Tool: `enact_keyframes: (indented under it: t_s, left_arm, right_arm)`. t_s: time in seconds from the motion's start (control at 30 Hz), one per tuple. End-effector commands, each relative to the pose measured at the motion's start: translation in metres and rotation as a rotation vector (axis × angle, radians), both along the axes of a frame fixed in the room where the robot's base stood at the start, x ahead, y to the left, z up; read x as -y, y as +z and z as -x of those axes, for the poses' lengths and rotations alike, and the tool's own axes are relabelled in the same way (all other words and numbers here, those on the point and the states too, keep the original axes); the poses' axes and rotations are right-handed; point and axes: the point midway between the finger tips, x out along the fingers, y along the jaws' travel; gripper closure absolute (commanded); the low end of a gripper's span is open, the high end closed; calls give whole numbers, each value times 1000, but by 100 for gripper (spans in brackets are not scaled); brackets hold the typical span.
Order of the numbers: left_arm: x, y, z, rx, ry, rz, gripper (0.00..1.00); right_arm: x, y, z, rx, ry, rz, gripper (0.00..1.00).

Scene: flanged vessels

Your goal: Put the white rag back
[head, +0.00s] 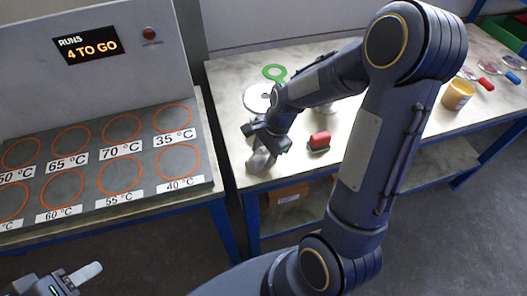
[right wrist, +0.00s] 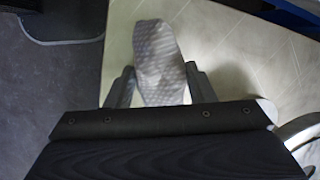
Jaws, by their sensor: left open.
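The white rag (head: 261,160) is a grey-white patterned cloth at the near left corner of the right-hand table. My right gripper (head: 265,140) is right above it. In the right wrist view the rag (right wrist: 158,50) stands out between the two fingers of my right gripper (right wrist: 159,80), with a finger against each side. I cannot tell whether the rag touches the tabletop. My left gripper (head: 80,278) is at the bottom left, open and apart from everything; only part of it shows.
On the right-hand table are a green ring (head: 275,72), a metal disc (head: 258,97), a red-handled item (head: 320,140) and an amber jar (head: 458,94). A gap separates the tables.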

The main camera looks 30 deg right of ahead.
Motion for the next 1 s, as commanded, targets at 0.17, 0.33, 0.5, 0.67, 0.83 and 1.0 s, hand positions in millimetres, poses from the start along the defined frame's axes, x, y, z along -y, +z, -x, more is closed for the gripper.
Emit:
enact_keyframes:
  t_s: [0.17, 0.33, 0.5, 0.67, 0.83, 1.0]
  left_arm:
    - [0, 0, 0, 0, 0, 0, 50]
    - [0, 0, 0, 0, 0, 0, 50]
    - [0, 4, 0, 0, 0, 0, 50]
    - [0, 4, 0, 0, 0, 0, 50]
    - [0, 6, 0, 0, 0, 0, 50]
    - [0, 7, 0, 0, 0, 0, 50]
  right_arm:
    - [0, 0, 0, 0, 0, 0, 31]
    - [0, 1, 0, 0, 0, 0, 31]
    - [0, 7, 0, 1, 1, 1, 31]
    - [7, 30, 2, 7, 0, 2, 31]
    - [17, 67, 6, 8, -1, 1, 31]
    - [25, 98, 10, 5, -1, 1, 31]
